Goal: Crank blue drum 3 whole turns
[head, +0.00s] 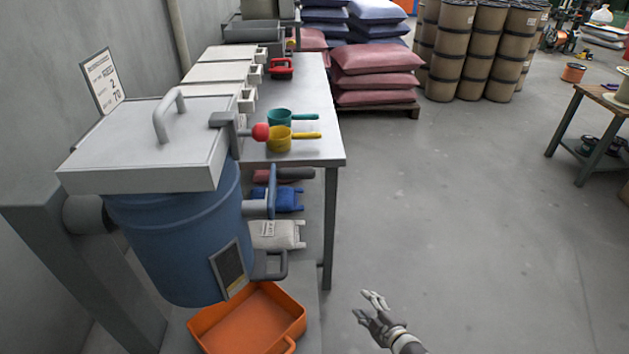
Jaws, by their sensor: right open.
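The blue drum (175,240) hangs on a grey stand at the left, under a pale square lid (140,140) that looks shut. A grey latch with a red knob (261,132) sits at the lid's right edge. On the drum's right side is what looks like the crank, a blue upright arm (271,192) with a dark grip (296,174) at its top pointing right. My right gripper (368,307) is open and empty over the floor, right of and below the crank, clear of it. My left gripper is not in view.
An orange tray (205,318) lies below the drum. A grey table (325,140) behind holds teal (280,118) and yellow (280,139) scoops; bags lie on its lower shelf. Sacks and brown barrels stand farther back. Floor to the right is clear up to a workbench (575,120).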

